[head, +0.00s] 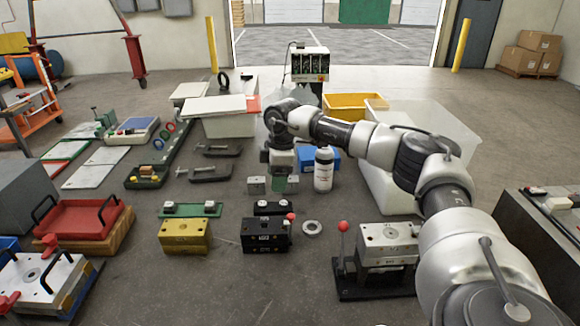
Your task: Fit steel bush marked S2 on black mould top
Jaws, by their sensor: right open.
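The black mould block (260,236) stands upright on the floor at the centre, with white marks on its front and a red-knobbed lever (291,217) at its right. A smaller black plate (273,208) with pale pieces on it sits just behind; I cannot tell which is the mould top. Small grey steel pieces (257,186) sit behind that, and another (292,184) is to the right. A flat steel ring (312,228) lies right of the black block. No S2 mark is readable. My right gripper (279,180) is open, pointing down between the grey pieces, by something green. My left gripper is out of view.
A white bottle (324,169) stands close right of my right gripper, with a blue box (318,159) behind. A yellow block (185,237) and green plate (192,209) are to the left. A steel block (386,240) on a black lever base is at the right.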

